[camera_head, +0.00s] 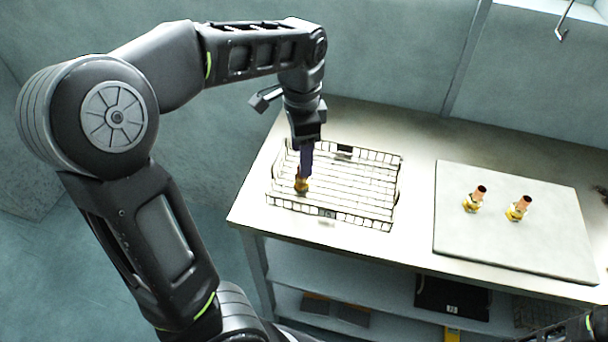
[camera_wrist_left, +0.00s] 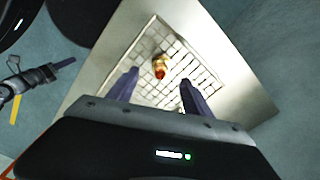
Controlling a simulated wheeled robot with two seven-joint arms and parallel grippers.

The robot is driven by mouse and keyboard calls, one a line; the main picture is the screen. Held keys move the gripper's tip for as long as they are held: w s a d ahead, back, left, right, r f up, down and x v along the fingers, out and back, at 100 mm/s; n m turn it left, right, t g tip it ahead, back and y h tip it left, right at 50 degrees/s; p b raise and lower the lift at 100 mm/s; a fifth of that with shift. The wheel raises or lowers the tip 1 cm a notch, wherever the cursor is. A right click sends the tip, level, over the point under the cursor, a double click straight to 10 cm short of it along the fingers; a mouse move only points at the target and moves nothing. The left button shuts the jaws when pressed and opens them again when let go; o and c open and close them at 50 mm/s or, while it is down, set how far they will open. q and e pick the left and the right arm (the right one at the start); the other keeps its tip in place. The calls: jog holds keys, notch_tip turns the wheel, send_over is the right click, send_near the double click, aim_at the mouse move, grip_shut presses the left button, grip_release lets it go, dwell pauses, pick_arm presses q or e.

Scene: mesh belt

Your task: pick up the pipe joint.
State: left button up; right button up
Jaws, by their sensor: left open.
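A brass-and-copper pipe joint (camera_head: 302,186) stands in the wire mesh basket (camera_head: 372,222), near its left side. In the left wrist view the pipe joint (camera_wrist_left: 160,66) shows beyond the fingertips, between the lines of the two fingers. My left gripper (camera_head: 305,172) points down over the basket; its fingers hide the upper part of the joint in the head view. In the left wrist view the left gripper (camera_wrist_left: 158,80) is open, with nothing between its fingers. My right gripper (camera_wrist_left: 62,63) shows small at the left of the wrist view; its opening is unclear.
Two more pipe joints (camera_head: 473,200) (camera_head: 518,208) stand on a pale board (camera_head: 560,250) at the right of the steel table (camera_head: 415,180). The basket's wire walls surround the joint. A shelf (camera_head: 380,300) with dark boxes lies below.

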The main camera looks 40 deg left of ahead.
pick_arm(q)
jog(key=shift+w+f, duration=0.1)
jog(key=shift+f, duration=1.25)
jog(key=shift+f, duration=0.1)
notch_tip(320, 180, down, 5)
jog(key=shift+f+p, duration=0.1)
jog(key=shift+p, duration=0.45)
jog(key=shift+c, duration=0.6)
grip_shut()
